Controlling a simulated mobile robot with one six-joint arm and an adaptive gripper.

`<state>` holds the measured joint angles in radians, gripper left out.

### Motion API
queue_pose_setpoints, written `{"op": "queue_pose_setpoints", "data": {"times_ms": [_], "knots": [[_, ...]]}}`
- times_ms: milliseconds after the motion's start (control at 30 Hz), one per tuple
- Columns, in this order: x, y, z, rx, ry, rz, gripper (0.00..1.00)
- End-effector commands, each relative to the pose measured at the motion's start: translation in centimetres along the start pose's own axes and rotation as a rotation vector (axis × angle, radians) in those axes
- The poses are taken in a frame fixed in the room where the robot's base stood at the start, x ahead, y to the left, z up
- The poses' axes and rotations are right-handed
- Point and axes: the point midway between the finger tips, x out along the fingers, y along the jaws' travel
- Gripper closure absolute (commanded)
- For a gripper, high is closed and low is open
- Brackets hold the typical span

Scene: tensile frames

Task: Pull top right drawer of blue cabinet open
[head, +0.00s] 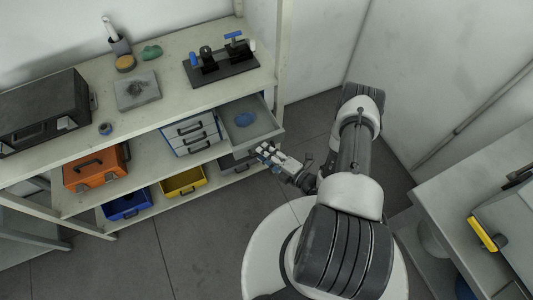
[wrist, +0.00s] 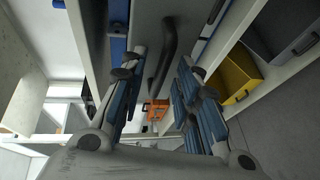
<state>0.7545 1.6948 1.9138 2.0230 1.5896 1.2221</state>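The blue cabinet (head: 194,133) stands on the middle shelf, with pale drawer fronts and dark handles in its left column. Its top right drawer (head: 272,117) is pulled out, showing its open top and a blue oval item (head: 243,119) inside. My gripper (head: 264,150) is close in front of this drawer's front. In the wrist view my gripper (wrist: 162,95) has its two blue-padded fingers spread apart. A dark curved handle (wrist: 167,52) shows beyond and between the fingers; I see no clear contact with it. The handle is hidden in the head view.
An orange case (head: 97,167) is left on the middle shelf. Blue (head: 127,204) and yellow (head: 183,182) bins stand below. A black clamp fixture (head: 221,70) and a dark box (head: 45,108) sit on top. A bench (head: 480,180) is at right. The floor in front of the shelves is clear.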

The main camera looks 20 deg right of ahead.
Motion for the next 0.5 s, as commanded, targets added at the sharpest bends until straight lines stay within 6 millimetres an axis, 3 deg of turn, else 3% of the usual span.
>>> {"op": "queue_pose_setpoints", "data": {"times_ms": [267, 500], "knots": [[-0.2, 0.0, 0.0, 0.001, 0.0, 0.0, 0.7], [-2.9, 0.0, 0.2, 0.004, -0.008, -0.001, 0.7]]}}
